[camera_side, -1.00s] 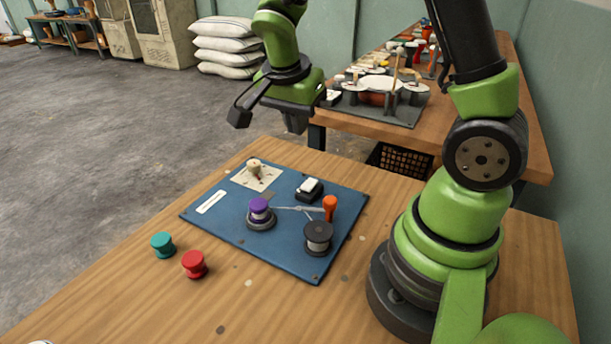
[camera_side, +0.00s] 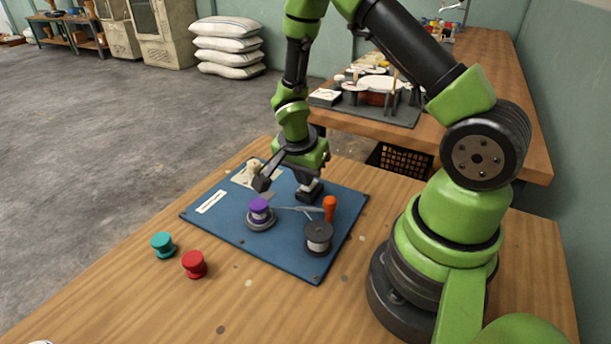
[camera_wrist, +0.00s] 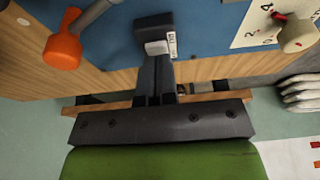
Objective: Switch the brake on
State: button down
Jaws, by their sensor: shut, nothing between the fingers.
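A black rocker switch with a white top (camera_wrist: 156,47) sits on the blue board (camera_side: 230,235); in the side view its dark base (camera_side: 309,198) shows under my gripper. A small lettered label is beside it in the wrist view, too small to read surely. My gripper (camera_side: 309,187) is shut and empty, pointing down over the switch. In the wrist view its fingers (camera_wrist: 155,62) are together and overlap the near edge of the switch; I cannot tell whether they touch it. I cannot tell which way the rocker is tipped.
On the board are an orange-handled lever (camera_side: 330,208), a purple spool (camera_side: 260,211), a black-topped spool (camera_side: 318,238) and a cream knob (camera_wrist: 298,36) on a numbered card (camera_wrist: 253,37). A teal spool (camera_side: 163,245) and a red spool (camera_side: 194,264) stand on the table, left of the board.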

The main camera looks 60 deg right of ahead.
jog(key=shift+f, duration=0.3)
jog(key=shift+a+f, duration=0.1)
jog(key=shift+f+h, duration=0.15)
jog(key=shift+h, duration=0.15)
jog(key=shift+d+r, duration=0.35)
jog(key=shift+d, duration=0.4)
jog(key=shift+a+r, duration=0.1)
jog(key=shift+r, duration=0.55)
jog(key=a+v, duration=0.1)
jog(key=v, duration=1.1)
jog(key=shift+a, duration=0.25)
